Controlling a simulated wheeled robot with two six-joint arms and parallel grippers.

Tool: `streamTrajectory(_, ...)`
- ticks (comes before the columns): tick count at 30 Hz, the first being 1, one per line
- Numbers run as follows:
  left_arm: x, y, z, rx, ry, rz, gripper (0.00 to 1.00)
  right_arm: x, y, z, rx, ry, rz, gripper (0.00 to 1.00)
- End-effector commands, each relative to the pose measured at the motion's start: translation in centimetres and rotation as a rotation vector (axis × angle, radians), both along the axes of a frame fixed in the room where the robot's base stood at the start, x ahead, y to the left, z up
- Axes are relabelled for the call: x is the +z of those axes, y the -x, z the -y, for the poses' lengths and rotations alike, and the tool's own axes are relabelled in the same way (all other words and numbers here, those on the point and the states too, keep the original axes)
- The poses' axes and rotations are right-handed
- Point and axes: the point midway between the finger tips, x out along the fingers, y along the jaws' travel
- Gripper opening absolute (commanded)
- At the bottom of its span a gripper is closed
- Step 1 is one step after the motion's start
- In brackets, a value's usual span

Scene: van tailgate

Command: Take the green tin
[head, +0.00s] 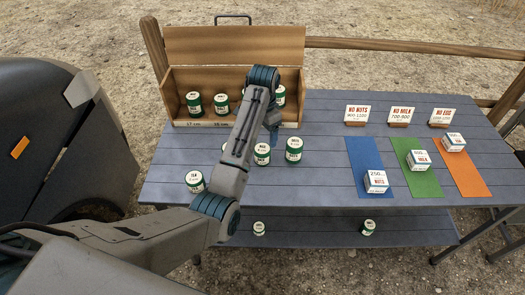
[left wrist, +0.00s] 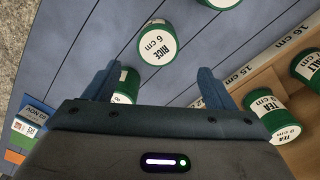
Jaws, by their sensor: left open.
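Several green tins with white labels and lids are in view, so I cannot tell which one is meant. On the table stand a tin (head: 195,181) at the left, one (head: 262,155) in the middle beside my arm, and one (head: 293,149) to its right. More stand in the wooden box, such as this tin (head: 194,104). My left gripper (head: 272,122) is over the table in front of the box, partly hidden by its arm. In the left wrist view the open jaws (left wrist: 158,86) are empty; a tin marked RICE 6 cm (left wrist: 157,44) lies ahead of them.
The open wooden box (head: 180,75) stands at the table's back left, with width marks along its front. Blue (head: 367,160), green (head: 412,160) and orange (head: 462,172) mats with white boxes lie at the right. Two small tins stand on the lower shelf (head: 310,232).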

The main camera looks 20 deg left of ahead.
Motion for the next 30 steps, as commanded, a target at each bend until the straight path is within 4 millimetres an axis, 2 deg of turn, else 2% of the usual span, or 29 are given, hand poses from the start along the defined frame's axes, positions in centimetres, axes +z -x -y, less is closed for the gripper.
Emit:
streamTrajectory(1, -1.1, 0.0, 0.0, 0.000, 0.000, 0.000, 0.77, -1.1, 0.8, 0.1, 0.000, 0.001, -0.011, 0.36)
streamTrajectory(5, -2.7, 0.1, 0.0, 0.000, 0.000, 0.000, 0.77, -2.6, 2.1, 0.4, 0.000, 0.004, -0.034, 0.36)
streamTrajectory(7, -3.3, 0.1, 0.0, 0.000, 0.000, -0.004, 0.77, -1.8, 2.3, 0.5, 0.001, 0.005, -0.038, 0.36)
streamTrajectory(14, -5.7, 0.3, -0.1, 0.001, 0.000, -0.004, 0.77, -1.2, 0.9, 0.8, 0.003, 0.009, -0.018, 0.36)
streamTrajectory(18, -7.8, 0.7, -0.3, 0.001, 0.000, -0.004, 0.77, -0.4, -0.2, 0.8, 0.003, 0.008, 0.000, 0.36)
streamTrajectory(21, -9.2, 0.6, -0.2, 0.001, 0.000, -0.003, 0.77, -0.4, -0.3, 0.8, 0.003, 0.008, 0.004, 0.36)
streamTrajectory(24, -9.9, 0.6, -0.2, 0.001, 0.000, 0.000, 0.77, -0.5, 0.1, 0.7, 0.003, 0.008, -0.001, 0.36)
streamTrajectory(30, -10.1, 0.6, -0.2, 0.001, 0.001, 0.001, 0.77, -0.6, 0.7, 0.5, 0.002, 0.006, -0.009, 0.36)
